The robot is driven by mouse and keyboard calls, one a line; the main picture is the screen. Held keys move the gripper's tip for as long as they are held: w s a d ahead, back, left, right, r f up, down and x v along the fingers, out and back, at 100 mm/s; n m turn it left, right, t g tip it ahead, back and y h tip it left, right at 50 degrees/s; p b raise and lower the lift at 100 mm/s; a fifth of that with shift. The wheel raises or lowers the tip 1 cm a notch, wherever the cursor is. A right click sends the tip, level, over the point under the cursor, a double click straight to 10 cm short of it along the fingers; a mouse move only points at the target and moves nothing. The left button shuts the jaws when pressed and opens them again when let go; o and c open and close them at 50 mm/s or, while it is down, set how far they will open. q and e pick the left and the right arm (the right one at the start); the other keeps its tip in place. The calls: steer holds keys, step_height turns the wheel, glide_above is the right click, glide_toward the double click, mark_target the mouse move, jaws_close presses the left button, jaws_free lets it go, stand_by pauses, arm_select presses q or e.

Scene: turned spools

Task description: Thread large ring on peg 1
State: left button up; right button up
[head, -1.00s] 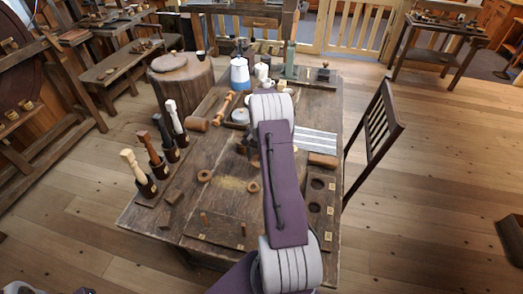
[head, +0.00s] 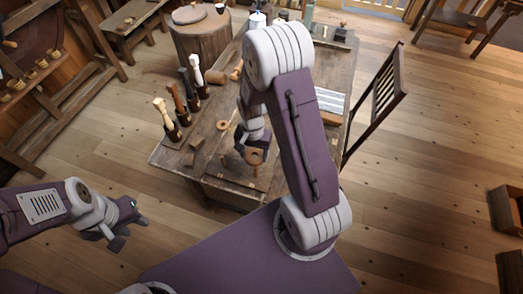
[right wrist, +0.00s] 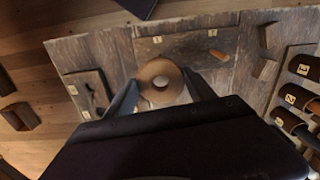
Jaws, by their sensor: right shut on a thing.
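My right gripper (head: 254,156) is shut on a brown wooden ring (right wrist: 149,72), held by its sides between the two dark fingers. The ring's hole faces the wrist camera, with a pale spot in it; I cannot tell if that is a peg top. The ring (head: 257,160) also shows in the head view, over the peg board (head: 238,177) near the table's front edge. One short wooden peg (head: 223,160) stands on the board to the left; it shows in the right wrist view (right wrist: 217,54). My left gripper (head: 128,228) is open and empty, off the table at left.
Another ring (head: 222,125) lies on the table (head: 207,113) left of my right gripper. Several handled tools stand in a rack (head: 181,133) at the table's left. A chair (head: 388,88) stands at the right. My right arm hides much of the table's right side.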

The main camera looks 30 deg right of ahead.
mark_target(255, 168)
steer(key=shift+s+f+b, duration=0.15)
steer(key=shift+f+b, duration=0.3)
steer(key=shift+b, duration=0.05)
step_height(255, 168, down, 5)
steer(key=b, duration=0.5)
steer(key=shift+f, duration=0.1)
steer(key=shift+p, duration=0.4)
stand_by(0.7)
steer(key=shift+f+b, duration=0.8)
steer(key=shift+f, duration=0.2)
steer(key=shift+f, duration=0.2)
steer(key=shift+f+b, duration=0.35)
steer(key=shift+b, duration=0.05)
steer(key=shift+f, duration=0.1)
